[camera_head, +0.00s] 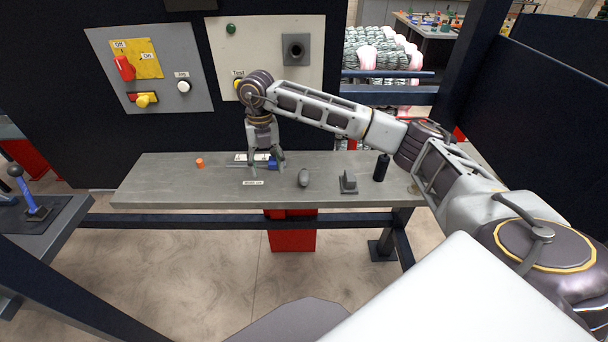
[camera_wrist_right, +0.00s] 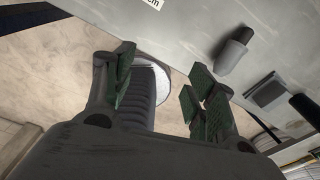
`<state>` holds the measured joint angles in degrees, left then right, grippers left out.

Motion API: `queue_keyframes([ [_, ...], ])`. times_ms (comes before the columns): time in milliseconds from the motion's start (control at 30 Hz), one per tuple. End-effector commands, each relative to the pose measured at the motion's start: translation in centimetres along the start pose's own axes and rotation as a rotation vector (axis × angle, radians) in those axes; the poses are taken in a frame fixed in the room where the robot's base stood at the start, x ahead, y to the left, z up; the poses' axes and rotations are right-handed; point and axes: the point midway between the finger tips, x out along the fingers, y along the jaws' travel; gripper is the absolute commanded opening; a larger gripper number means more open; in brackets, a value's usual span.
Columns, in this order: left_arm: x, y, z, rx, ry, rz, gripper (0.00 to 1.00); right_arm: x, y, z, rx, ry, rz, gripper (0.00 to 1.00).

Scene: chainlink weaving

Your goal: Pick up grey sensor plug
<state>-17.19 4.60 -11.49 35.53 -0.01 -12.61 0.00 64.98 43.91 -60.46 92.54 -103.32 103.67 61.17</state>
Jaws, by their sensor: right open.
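The grey sensor plug (camera_head: 303,178) seems to be the small rounded grey piece lying on the grey workbench (camera_head: 150,180), right of my right gripper (camera_head: 265,160). In the right wrist view the grey plug (camera_wrist_right: 232,57) lies beyond the right-hand finger, with a darker end. My right gripper (camera_wrist_right: 160,88) is open with nothing between its green-padded fingers. In the head view it points down over the bench, left of the plug and apart from it. My left gripper is not in view.
A blue piece (camera_head: 272,163) sits by my right gripper's fingers. An orange piece (camera_head: 200,163) stands to the left. Right of the plug are a grey block (camera_head: 348,184) and a black cylinder (camera_head: 381,168). Control panels (camera_head: 150,75) rise behind the bench.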

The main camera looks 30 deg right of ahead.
Motion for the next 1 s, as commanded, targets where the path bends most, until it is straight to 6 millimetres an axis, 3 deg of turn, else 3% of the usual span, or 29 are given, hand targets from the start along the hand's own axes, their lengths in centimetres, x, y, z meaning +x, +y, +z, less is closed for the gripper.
queue_keyframes([
  [100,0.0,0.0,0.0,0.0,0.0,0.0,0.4,-1.8,-3.7,1.4,0.077,-0.031,-0.119,0.56],
  [300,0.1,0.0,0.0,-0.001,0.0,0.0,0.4,-3.7,-7.2,2.4,0.161,-0.055,-0.236,0.56],
  [767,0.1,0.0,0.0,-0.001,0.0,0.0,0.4,-3.9,-7.8,2.5,0.174,-0.059,-0.254,0.56],
  [1000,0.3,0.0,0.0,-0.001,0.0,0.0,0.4,-2.8,-7.9,2.4,0.172,-0.056,-0.254,0.56],
])
